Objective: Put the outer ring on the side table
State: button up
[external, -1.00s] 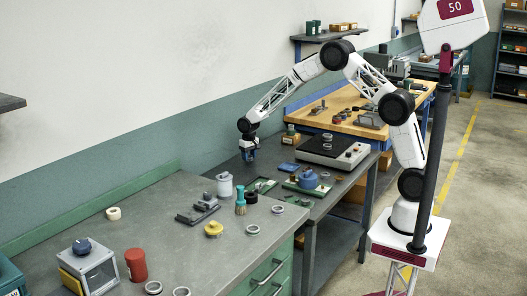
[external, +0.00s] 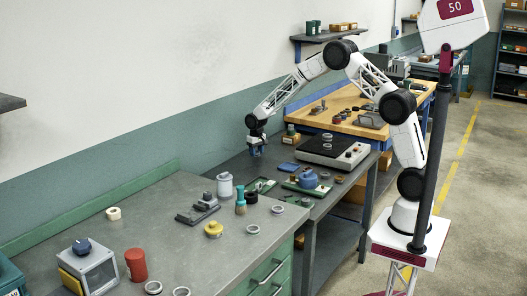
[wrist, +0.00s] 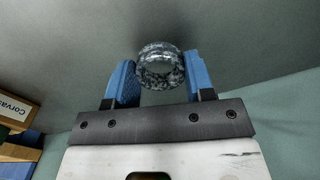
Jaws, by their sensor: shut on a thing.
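My gripper (external: 257,154) is low over the back left part of the grey middle table (external: 232,164), close to the wall. In the wrist view, the two blue fingers (wrist: 160,76) are shut on a mottled grey metal ring (wrist: 160,80), with one finger on each side of it. A grey surface lies beyond the ring. I cannot tell whether the ring touches it. The ring is too small to make out in the external view. No table is marked as the side table.
A flat machine with a black top (external: 328,148) stands right of my gripper, with a blue pad (external: 289,167) nearer. A blue pot (external: 308,178) sits on a green board. The front bench (external: 150,205) holds loose rings (external: 253,229), a red cylinder (external: 136,265) and a yellow knob (external: 213,229).

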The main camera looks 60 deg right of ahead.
aim_at(299, 148)
jog(key=shift+a, duration=3.5)
